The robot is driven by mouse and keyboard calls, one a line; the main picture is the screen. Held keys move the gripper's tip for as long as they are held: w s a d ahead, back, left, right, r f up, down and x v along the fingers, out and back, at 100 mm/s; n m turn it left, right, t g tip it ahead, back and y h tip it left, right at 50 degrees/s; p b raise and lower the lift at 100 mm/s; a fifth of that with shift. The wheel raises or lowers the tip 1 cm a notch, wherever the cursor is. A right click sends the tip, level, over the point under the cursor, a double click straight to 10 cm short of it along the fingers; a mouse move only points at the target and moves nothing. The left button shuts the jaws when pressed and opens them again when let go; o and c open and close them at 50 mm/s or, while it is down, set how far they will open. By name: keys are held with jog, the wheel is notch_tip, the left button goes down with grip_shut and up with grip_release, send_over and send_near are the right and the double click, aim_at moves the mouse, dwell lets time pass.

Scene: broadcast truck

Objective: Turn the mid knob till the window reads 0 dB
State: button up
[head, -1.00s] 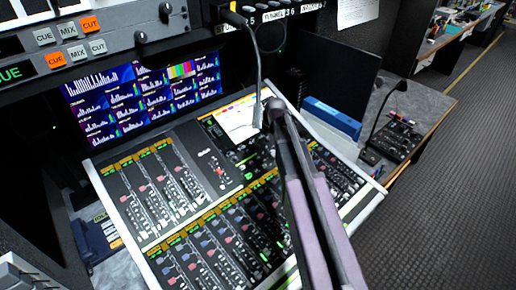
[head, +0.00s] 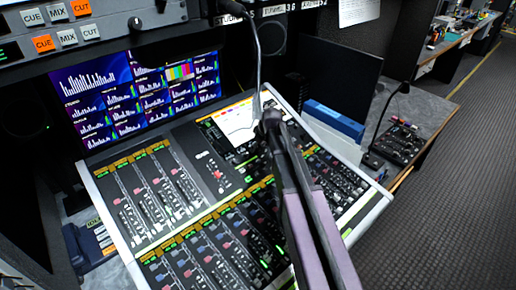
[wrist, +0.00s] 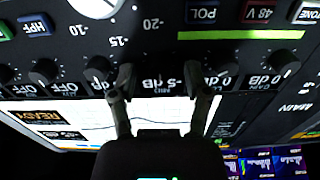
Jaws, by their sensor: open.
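In the wrist view, which shows the panel upside down, the mid knob (wrist: 153,72) is a dark knob between my fingertips. Its small window (wrist: 178,82) appears to read -5 dB, partly hard to read. My gripper (wrist: 165,88) is open, with one finger on each side of the knob; I cannot tell whether either finger touches it. In the head view my gripper (head: 270,118) is over the upper part of the mixing console (head: 90,190), beside its small bright screen (head: 232,122); the knob itself is hidden there.
More dark knobs flank it, including one at the right (wrist: 215,75) and one at the left (wrist: 97,70). A gooseneck microphone (head: 258,60) rises close behind my gripper. A blue box (head: 334,120) and a dark monitor (head: 340,85) stand right of the console.

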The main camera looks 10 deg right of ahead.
grip_shut()
jog(key=shift+m, duration=0.4)
jog(key=shift+m, duration=2.5)
grip_release()
